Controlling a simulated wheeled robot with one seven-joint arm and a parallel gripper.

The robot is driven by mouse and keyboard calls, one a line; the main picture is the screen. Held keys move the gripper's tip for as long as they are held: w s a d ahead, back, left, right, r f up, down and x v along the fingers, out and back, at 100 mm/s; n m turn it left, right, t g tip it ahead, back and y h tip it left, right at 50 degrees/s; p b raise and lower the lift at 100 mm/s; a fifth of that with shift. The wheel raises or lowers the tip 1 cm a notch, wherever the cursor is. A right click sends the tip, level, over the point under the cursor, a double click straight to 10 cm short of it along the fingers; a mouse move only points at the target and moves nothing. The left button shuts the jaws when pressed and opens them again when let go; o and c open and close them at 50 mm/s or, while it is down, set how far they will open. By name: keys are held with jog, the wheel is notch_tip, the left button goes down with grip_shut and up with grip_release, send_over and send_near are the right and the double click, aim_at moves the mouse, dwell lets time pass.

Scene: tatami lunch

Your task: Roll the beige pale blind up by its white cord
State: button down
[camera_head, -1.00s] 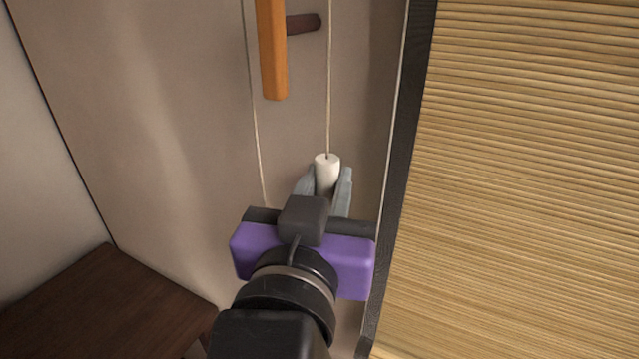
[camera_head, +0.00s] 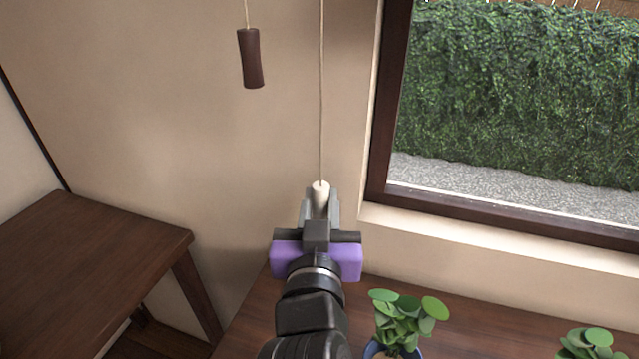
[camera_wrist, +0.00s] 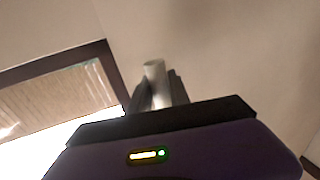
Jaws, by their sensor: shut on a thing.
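My gripper (camera_head: 320,208) is shut on the white pull (camera_head: 320,190) at the end of the pale cord (camera_head: 321,100). The cord runs straight up from it, out of the head view. The pull also shows between the fingers in the wrist view (camera_wrist: 154,70). The beige blind (camera_wrist: 60,100) shows in the wrist view as a band at the upper part of the window, with bright opening below it.
The dark window frame (camera_head: 378,165) is right of my gripper, with a green hedge (camera_head: 520,110) outside. A brown pull (camera_head: 250,58) hangs at upper left. A dark wooden table (camera_head: 90,255) is at left. Potted plants (camera_head: 405,312) stand on a wooden surface (camera_head: 245,335) below the window.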

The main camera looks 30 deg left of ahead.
notch_tip(320, 180, down, 8)
jog(key=b, duration=0.4)
jog(key=shift+f, duration=0.15)
jog(key=c, duration=1.2)
grip_release()
jog(key=v, duration=0.7)
jog(key=shift+s+d+p, duration=0.2)
jog(key=shift+s+p, duration=0.1)
jog(key=shift+s, duration=0.05)
